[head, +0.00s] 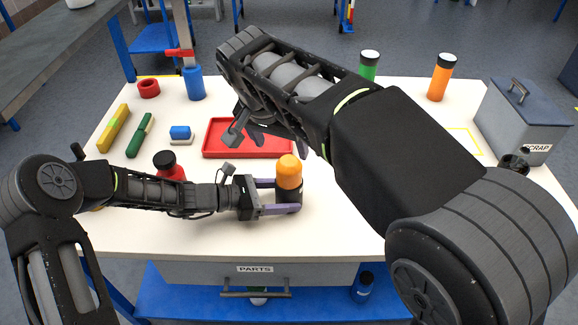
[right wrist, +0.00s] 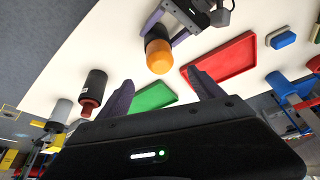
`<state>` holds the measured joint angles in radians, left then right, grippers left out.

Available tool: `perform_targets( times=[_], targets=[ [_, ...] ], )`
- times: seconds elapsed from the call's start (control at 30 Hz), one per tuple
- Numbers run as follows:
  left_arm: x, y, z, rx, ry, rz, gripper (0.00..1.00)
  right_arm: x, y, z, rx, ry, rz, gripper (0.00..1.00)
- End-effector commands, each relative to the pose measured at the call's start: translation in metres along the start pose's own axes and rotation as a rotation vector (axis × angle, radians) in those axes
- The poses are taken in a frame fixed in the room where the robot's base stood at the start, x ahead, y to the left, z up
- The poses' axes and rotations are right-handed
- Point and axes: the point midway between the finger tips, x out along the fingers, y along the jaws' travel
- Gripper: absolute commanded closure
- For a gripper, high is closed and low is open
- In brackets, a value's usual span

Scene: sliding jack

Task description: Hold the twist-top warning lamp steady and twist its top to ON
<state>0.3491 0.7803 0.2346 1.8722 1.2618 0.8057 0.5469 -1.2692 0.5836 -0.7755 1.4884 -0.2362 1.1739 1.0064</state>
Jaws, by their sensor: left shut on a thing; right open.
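The warning lamp (head: 289,178) stands upright near the table's front, with an orange top and a black base. My left gripper (head: 287,195) is shut on the lamp's black base, its purple fingers on either side. In the right wrist view the orange top (right wrist: 158,56) shows beyond the fingers, with part of the left gripper beside it. My right gripper (right wrist: 160,92) is open, with nothing between its fingers and apart from the lamp. In the head view it is over the red tray, partly hidden by its own arm. Any marking on the lamp is too small to read.
A red tray (head: 222,139) lies behind the lamp, and a green tray shows in the right wrist view (right wrist: 153,97). A grey SCRAP bin (head: 520,120) is at right.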

Motion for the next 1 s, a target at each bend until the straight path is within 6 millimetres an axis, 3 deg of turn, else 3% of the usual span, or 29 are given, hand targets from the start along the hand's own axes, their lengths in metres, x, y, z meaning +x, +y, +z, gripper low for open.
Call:
perform_targets(
  times=[0.3, 0.47, 1.0],
  targets=[
    [0.000, 0.000, 0.000, 0.000, 0.000, 0.000, 0.70, 0.003, 0.000, 0.001, -0.001, -0.002, 0.001, 0.23],
    [0.000, 0.000, 0.000, 0.000, 0.000, 0.000, 0.70, 0.014, 0.000, 0.001, -0.002, -0.003, 0.003, 0.23],
    [0.000, 0.000, 0.000, 0.000, 0.000, 0.000, 0.70, 0.107, 0.001, 0.001, -0.002, -0.004, 0.004, 0.23]
  ],
)
